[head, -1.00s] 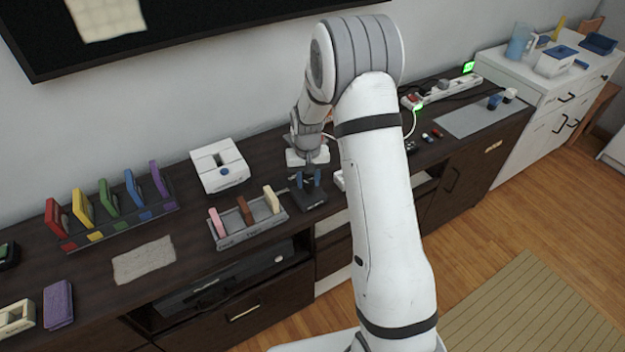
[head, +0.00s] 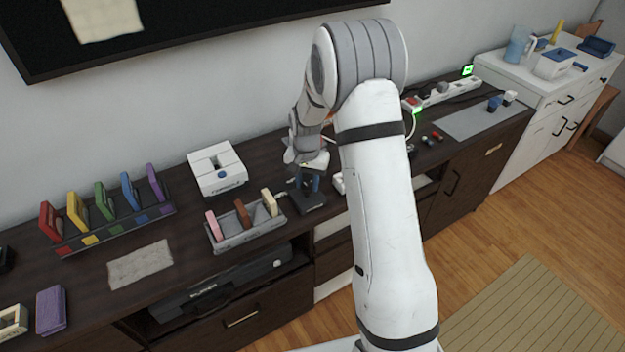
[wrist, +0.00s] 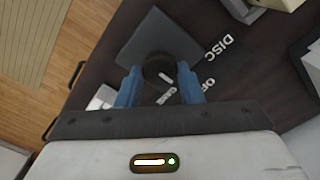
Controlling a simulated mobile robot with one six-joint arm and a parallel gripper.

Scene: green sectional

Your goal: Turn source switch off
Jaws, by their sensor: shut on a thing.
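The source switch is a round dark knob (wrist: 155,62) on a dark box in the wrist view. A short white mark shows on the knob's lower right. White lettering around it reads "DISC" at the upper right, a partly covered "OF" to the right, and a partly hidden word below. My gripper (wrist: 161,80) has its blue fingers closed on the two sides of the knob. In the head view my gripper (head: 307,184) is down at the small black switch box (head: 312,200); the knob is hidden there.
A grey holder (head: 235,241) with three upright pieces stands close left of the switch box. A white box (head: 217,176) is behind it. A rack of coloured pieces (head: 125,222) is farther left. A power strip (head: 440,93) lies at the back right.

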